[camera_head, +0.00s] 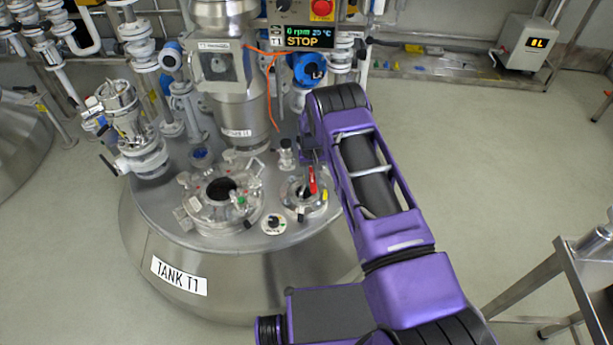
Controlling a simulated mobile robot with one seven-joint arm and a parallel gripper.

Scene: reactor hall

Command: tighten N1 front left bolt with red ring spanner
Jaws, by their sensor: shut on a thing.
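The red ring spanner (312,182) shows as a short red piece, standing steeply over a small flanged nozzle (292,199) on the lid of tank T1. My gripper (311,164) is shut on the spanner; my purple arm reaches in from the right and partly hides the fingers. I cannot tell whether the spanner's ring sits around a bolt or only above it. A larger flanged nozzle (210,214) with several clamps and a dark open centre is left of it. Labels on the nozzles are too small to read, so I cannot tell which is N1.
Tank T1 (235,273) has a dial (273,223) at its lid's front. A steel column (239,115) and a valve assembly (139,146) rise behind. The display (303,38) reads STOP. A steel frame (560,270) stands right; floor between is clear.

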